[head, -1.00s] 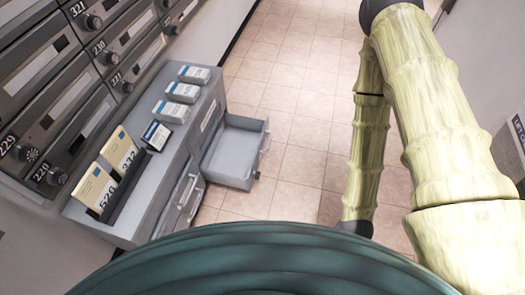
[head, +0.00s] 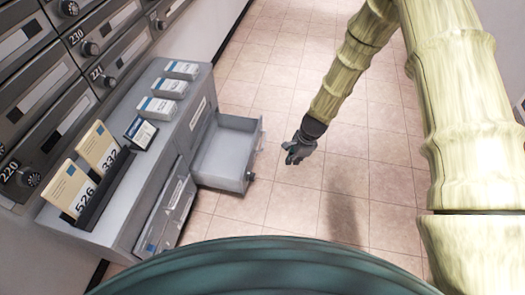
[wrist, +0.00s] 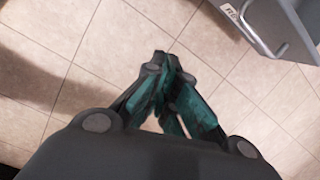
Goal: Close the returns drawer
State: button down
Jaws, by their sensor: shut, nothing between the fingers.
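The returns drawer (head: 226,160) is a grey, empty drawer pulled out from the right side of the grey cabinet (head: 190,125). Its front with a handle faces right. In the wrist view a grey drawer front with a bar handle (wrist: 262,40) and part of a label shows at the top right. My gripper (head: 296,154) is to the right of the drawer front, apart from it, above the floor. In the wrist view my gripper (wrist: 172,125) has its dark teal fingers together with nothing between them.
Numbered mailboxes (head: 75,90) line the wall at left. White boxes (head: 168,88) and upright envelopes (head: 85,165) in a dark holder stand on the cabinet top. A second, lower drawer (head: 172,210) sits nearer me. The tiled floor (head: 300,205) right of the drawer is clear.

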aim_at(262, 150)
jog(key=w+a+r+m+y+b, duration=0.15)
jog(key=w+a+r+m, duration=0.25)
jog(key=w, duration=0.5)
jog(key=shift+t, duration=0.3)
jog(key=a+f+b, duration=0.2)
jog(key=f, duration=0.1)
jog(key=w+a+f+b, duration=0.1)
jog(key=a+f+b, duration=0.1)
jog(key=a, duration=0.1)
jog(key=w+a+f+b, duration=0.1)
jog(key=a+f+b, duration=0.1)
jog(key=f, duration=0.1)
jog(key=shift+a+f, duration=0.2)
jog(key=shift+f, duration=0.15)
